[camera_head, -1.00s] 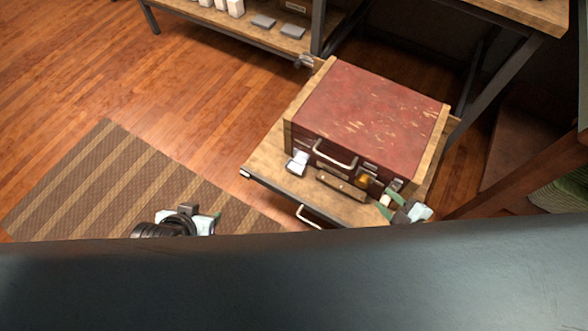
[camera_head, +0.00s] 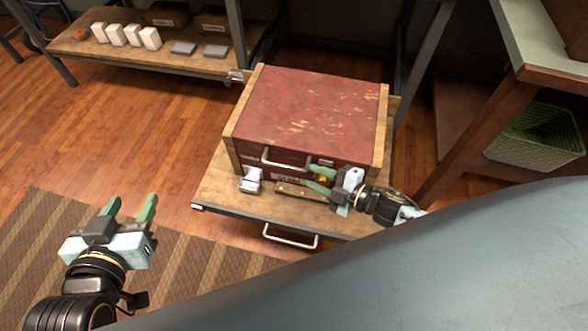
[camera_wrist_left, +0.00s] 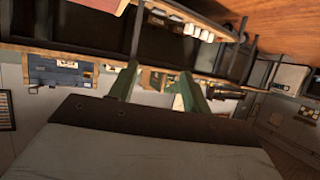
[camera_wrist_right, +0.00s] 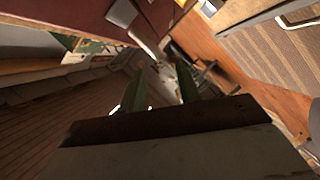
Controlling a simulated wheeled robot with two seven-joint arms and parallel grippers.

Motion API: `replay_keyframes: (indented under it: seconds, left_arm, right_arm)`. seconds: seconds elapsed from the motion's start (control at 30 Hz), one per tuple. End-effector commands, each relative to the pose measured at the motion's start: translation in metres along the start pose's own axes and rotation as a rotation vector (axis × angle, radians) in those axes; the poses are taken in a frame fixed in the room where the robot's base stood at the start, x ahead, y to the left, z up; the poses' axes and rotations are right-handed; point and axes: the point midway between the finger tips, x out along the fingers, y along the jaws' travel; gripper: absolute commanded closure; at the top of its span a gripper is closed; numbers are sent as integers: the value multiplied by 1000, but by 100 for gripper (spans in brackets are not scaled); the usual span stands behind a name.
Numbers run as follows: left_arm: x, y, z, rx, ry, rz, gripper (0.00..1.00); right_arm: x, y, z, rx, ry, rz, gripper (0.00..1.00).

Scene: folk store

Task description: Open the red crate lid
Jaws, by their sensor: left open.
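The red crate (camera_head: 315,110) has a scuffed red lid with wooden side edges. It stands on a wooden-topped stand (camera_head: 215,185), and its lid lies flat and closed. A metal handle (camera_head: 286,160) is on its front face. My right gripper (camera_head: 314,180) is at the right part of the crate's front. Its green fingers are apart, with a small golden item (camera_head: 323,180) seen between them; I cannot tell if they touch it. My left gripper (camera_head: 132,206) is open and empty above the striped rug, left of the stand. The left wrist view shows its fingers (camera_wrist_left: 157,88) apart.
A wooden-handled tool (camera_head: 293,190) and a small white-grey object (camera_head: 251,181) lie in front of the crate. A shelf (camera_head: 135,60) stands at the back left, and a green basket (camera_head: 540,140) at the right.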

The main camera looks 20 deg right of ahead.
Motion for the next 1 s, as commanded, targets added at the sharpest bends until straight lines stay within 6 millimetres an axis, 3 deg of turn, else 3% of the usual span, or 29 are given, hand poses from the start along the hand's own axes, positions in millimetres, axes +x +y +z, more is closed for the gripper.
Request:
replay_keyframes:
  seconds: [0.23, 0.5, 0.73, 1.0]
  left_arm:
    - [1, 9, -41, -3, 252, 22, 52]
    - [-12, 17, -81, -10, 508, 44, 52]
    - [-23, 20, -100, -16, 639, 54, 52]
    - [-27, 21, -105, -17, 671, 56, 52]
  right_arm:
    - [31, -1, 1, 0, 0, 0, 67]
    - [59, -1, 1, 1, -1, 1, 67]
    - [72, -1, 1, 0, -1, -1, 67]
    - [75, -1, 0, 1, -2, -1, 67]
